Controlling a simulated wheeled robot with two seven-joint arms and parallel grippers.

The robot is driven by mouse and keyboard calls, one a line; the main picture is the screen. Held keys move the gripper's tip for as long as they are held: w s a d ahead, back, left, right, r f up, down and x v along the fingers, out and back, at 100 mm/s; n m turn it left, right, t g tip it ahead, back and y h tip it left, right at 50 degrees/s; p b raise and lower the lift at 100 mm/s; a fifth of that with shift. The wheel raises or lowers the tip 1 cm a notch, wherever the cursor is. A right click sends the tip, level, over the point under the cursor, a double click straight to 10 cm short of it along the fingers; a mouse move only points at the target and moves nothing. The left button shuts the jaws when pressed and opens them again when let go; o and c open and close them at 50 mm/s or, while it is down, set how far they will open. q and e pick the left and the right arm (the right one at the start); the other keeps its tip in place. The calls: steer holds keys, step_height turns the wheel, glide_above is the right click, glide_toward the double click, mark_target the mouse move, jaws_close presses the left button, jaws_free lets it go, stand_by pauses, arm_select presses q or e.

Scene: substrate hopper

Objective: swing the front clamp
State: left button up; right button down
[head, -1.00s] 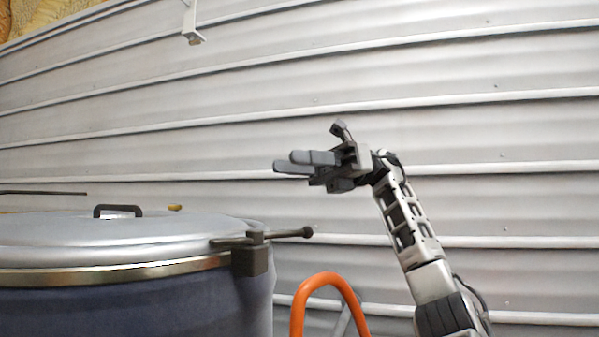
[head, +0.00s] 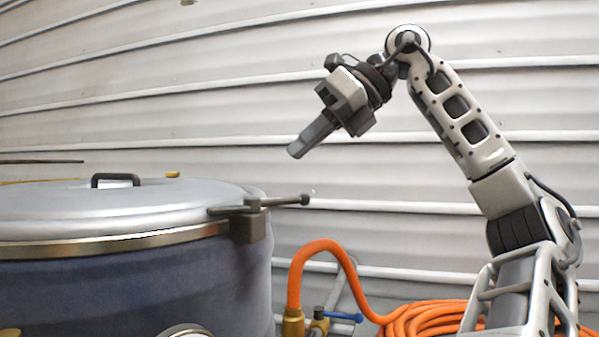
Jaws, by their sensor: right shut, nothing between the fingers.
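The hopper (head: 120,285) is a large dark blue drum with a grey lid (head: 180,205) and a metal rim band. The front clamp (head: 252,222) sits on the lid's right edge, a dark block with a bar across its top. The bar ends in a round knob at the right and lies over the lid at the left. My right gripper (head: 294,151) is shut and empty, pointing down and left, above the clamp's knob and apart from it. My left gripper is not in view.
A black handle (head: 116,180) stands on the lid. An orange hose (head: 325,245) rises from a brass fitting right of the hopper and coils (head: 425,318) at the lower right. A blue valve lever (head: 343,316) is beside the fitting. A corrugated metal wall (head: 200,80) stands behind.

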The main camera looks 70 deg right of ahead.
mark_target(264, 203)
steer(key=s+d+m+g+h, duration=0.3)
steer(key=s+m+h, duration=0.1)
steer(key=m+h, duration=0.25)
steer(key=w+d+f+p, duration=0.2)
steer(key=w+d+f, duration=0.3)
steer(key=w+f, duration=0.3)
steer(key=shift+w+d+n, duration=0.3)
steer(key=shift+w+n, duration=0.15)
steer(key=shift+w, duration=0.05)
